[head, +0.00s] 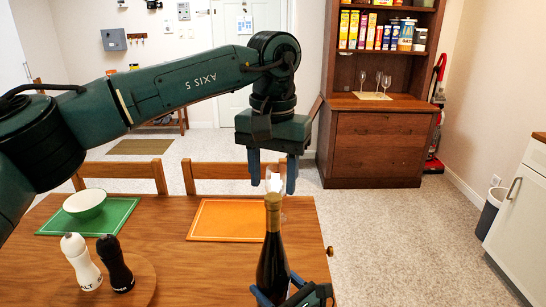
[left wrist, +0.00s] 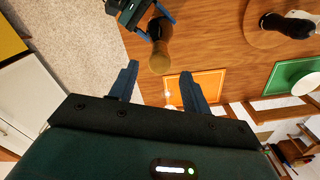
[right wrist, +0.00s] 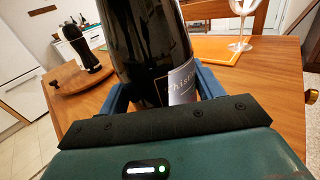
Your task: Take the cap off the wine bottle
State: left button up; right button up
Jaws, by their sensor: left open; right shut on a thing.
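The dark wine bottle (head: 272,262) stands upright near the table's front right, with a gold cap (head: 273,203) on its neck. My right gripper (head: 289,296) is shut around the bottle's body; the right wrist view shows the bottle (right wrist: 150,45) and part of its pale label between the fingers. My left gripper (head: 272,182) is open and points down just above the cap. In the left wrist view the gold cap (left wrist: 160,60) lies beyond the open fingertips (left wrist: 158,72), and the fingers appear clear of it.
A clear wine glass (right wrist: 242,22) stands on the table behind the bottle, partly hidden in the head view. An orange mat (head: 222,222), a green mat (head: 60,223) with a bowl (head: 85,203), and salt (head: 80,262) and pepper (head: 115,264) mills lie to the left.

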aim_at(273, 197)
pick_arm(q)
jog(key=shift+f, duration=1.7)
